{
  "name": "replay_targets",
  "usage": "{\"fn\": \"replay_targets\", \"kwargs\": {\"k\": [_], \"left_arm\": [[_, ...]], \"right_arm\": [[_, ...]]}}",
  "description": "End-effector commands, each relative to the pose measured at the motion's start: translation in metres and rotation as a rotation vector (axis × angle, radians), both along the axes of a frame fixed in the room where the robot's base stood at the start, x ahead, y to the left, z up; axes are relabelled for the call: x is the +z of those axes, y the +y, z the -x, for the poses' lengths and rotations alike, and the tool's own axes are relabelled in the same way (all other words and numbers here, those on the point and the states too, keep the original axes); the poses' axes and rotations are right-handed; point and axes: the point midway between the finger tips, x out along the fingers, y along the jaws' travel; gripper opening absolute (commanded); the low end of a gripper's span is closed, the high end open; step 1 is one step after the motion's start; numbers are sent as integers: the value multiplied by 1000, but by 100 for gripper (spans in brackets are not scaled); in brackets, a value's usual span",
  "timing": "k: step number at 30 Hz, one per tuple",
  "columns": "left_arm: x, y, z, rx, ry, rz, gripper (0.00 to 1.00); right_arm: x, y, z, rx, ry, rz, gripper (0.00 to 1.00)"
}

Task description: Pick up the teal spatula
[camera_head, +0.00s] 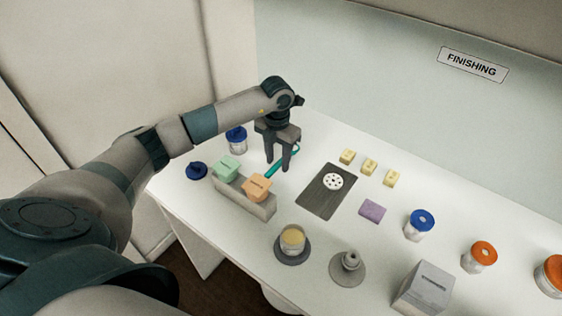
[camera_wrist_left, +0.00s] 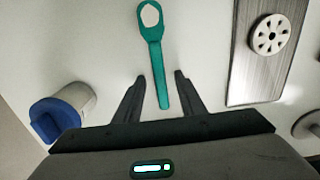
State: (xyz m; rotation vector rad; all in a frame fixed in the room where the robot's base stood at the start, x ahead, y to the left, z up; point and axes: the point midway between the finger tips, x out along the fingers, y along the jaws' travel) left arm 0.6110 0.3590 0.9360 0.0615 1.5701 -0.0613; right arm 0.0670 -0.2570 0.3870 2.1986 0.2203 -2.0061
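The teal spatula (camera_head: 281,163) lies on the white table, partly hidden behind my left gripper in the head view. In the left wrist view the whole teal spatula (camera_wrist_left: 158,60) shows, with a pale oval in its rounded head and its handle pointing down between my fingers. My left gripper (camera_head: 279,163) is open over the handle, one finger on each side; its fingers also show in the left wrist view (camera_wrist_left: 160,84). I cannot tell how far the fingertips are above the table. My right gripper is not in view.
A grey holder (camera_head: 243,198) with green and orange blocks stands in front of the spatula. A blue-lidded jar (camera_head: 236,138) is left of the gripper. A dark board (camera_head: 322,203) with a white perforated disc (camera_head: 333,181) lies to the right. Yellow blocks (camera_head: 369,167) sit beyond it.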

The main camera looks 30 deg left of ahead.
Motion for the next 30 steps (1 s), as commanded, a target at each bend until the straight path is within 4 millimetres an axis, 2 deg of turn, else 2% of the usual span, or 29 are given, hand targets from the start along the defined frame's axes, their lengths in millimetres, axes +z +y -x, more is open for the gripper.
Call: {"fn": "replay_targets", "kwargs": {"k": [2, 6, 7, 20, 25, 30], "left_arm": [[0, 0, 0, 0, 0, 0, 37], [0, 0, 0, 0, 0, 0, 3], [0, 0, 0, 0, 0, 0, 0], [4, 0, -1, 0, -2, -1, 0], [16, 0, -1, -1, -3, -1, 0], [41, -4, 0, -4, -4, 1, 0]], "right_arm": [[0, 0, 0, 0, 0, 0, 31], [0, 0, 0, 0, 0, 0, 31], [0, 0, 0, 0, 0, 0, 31], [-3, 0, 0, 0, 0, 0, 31], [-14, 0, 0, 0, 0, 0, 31], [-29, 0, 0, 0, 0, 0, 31]]}}
